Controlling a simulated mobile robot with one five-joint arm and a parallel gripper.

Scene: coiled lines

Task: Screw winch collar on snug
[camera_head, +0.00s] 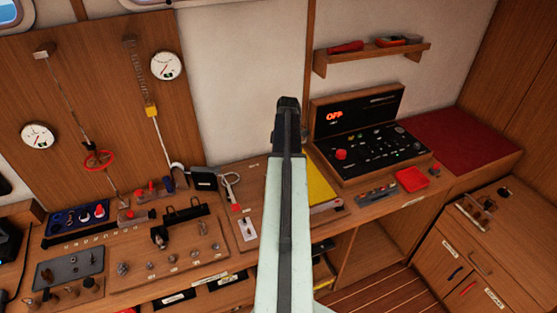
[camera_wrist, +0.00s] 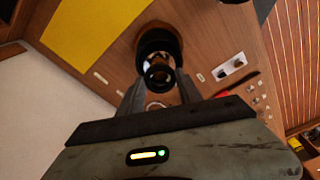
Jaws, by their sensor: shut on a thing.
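My gripper (camera_wrist: 158,92) shows in the wrist view, its two fingers closed in on a small dark ring-shaped piece (camera_wrist: 158,76), which I take to be the winch collar. Just beyond the ring is a larger dark round body with a brownish rim (camera_wrist: 160,38), apparently the winch, standing on the wooden bench. The ring looks lined up with this body; I cannot tell whether they touch or whether the thread is engaged. In the head view my own pale arm hides the gripper, the collar and the winch.
A yellow sheet (camera_head: 322,188) lies beside the work spot and also shows in the wrist view (camera_wrist: 95,28). A control console (camera_head: 365,140) reading OFF stands behind to the right. A white plate with dark knobs (camera_head: 247,228) is left of my arm. Several fittings crowd the left bench.

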